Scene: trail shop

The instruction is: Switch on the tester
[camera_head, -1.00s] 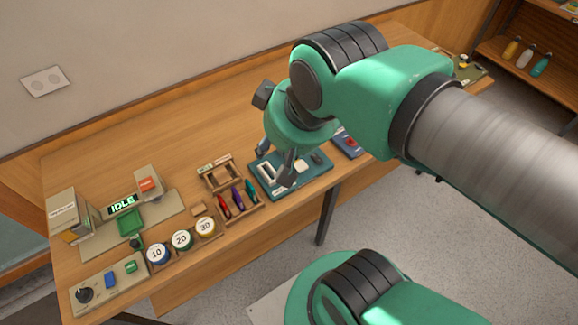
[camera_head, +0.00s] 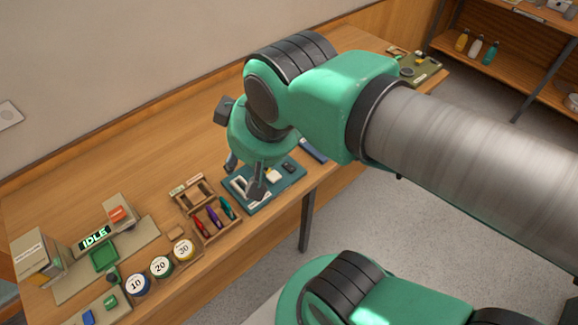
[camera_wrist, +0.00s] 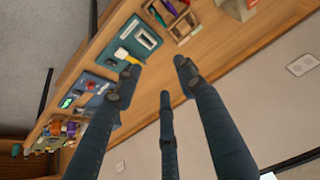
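My gripper (camera_head: 244,177) has dark fingers pointing down over the teal board (camera_head: 285,180) on the wooden bench. In the wrist view, the fingers of my gripper (camera_wrist: 158,78) are spread apart with nothing between them. The teal board (camera_wrist: 118,50) carries a white-framed part and a yellow-and-white block there. Beside it lies a blue panel (camera_wrist: 95,83) with a red part and a small green-lit area; in the head view the blue panel (camera_head: 314,151) is mostly hidden behind my arm. No readable label marks either as the tester. I cannot tell whether the fingers touch the board.
A rack with red, purple and teal tools (camera_head: 213,218) stands left of the teal board. Round weights marked 10, 20 and 30 (camera_head: 161,267) and a device reading IDLE (camera_head: 95,238) are farther left. Shelves with bottles (camera_head: 476,47) stand far right.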

